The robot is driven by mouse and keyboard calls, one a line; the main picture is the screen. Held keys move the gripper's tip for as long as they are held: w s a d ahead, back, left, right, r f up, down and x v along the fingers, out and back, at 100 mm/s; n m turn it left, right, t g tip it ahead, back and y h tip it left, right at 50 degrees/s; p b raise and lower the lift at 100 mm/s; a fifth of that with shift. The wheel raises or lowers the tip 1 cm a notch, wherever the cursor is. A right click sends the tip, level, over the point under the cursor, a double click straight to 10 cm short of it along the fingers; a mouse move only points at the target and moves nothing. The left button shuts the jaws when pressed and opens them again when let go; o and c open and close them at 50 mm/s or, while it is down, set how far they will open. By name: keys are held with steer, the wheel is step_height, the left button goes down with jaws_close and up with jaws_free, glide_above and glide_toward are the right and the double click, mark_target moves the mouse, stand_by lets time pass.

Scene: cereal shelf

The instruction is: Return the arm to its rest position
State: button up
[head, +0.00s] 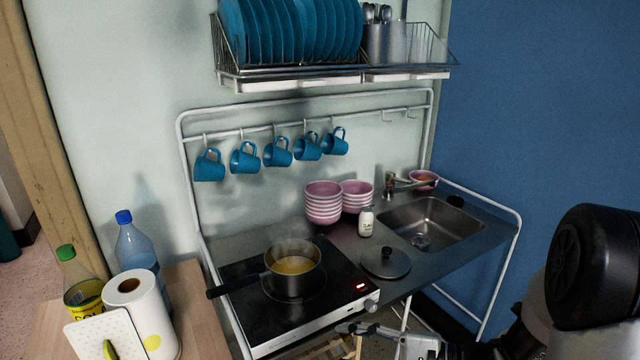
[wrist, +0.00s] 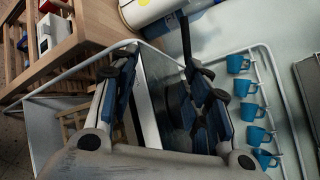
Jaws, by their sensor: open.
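My arm (head: 590,270) comes in at the lower right of the head view. My gripper (head: 352,329) is at the bottom edge, in front of the counter and below the hob's front right corner; much of it is cut off. In the wrist view my gripper (wrist: 158,58) has its two fingers spread apart, with nothing seen held between them. The black hob (head: 250,310) carries a dark pot (head: 293,280) of yellow liquid, its handle pointing left. A lid (head: 386,262) lies on the counter right of the hob.
Pink bowls (head: 323,210), a small white bottle (head: 366,221) and a sink (head: 425,225) are on the counter. Blue mugs (head: 245,158) hang behind, also showing in the wrist view (wrist: 240,88). A plate rack (head: 290,75) is above. A paper roll (head: 140,310) and bottles (head: 135,245) stand left.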

steer(key=s+a+r+n+g+h, duration=0.25)
steer(key=s+n+g+h, duration=0.45)
steer(key=s, duration=0.8)
steer(key=s+d+r+n+t+h, duration=0.3)
steer(key=d+r+n+t+h, duration=0.2)
steer(key=d, duration=0.5)
steer(key=t+h, duration=0.1)
steer(key=h, duration=0.1)
steer(key=shift+s+d+r+h, duration=0.2)
steer(key=shift+r+h, duration=0.05)
steer(key=shift+h, duration=0.15)
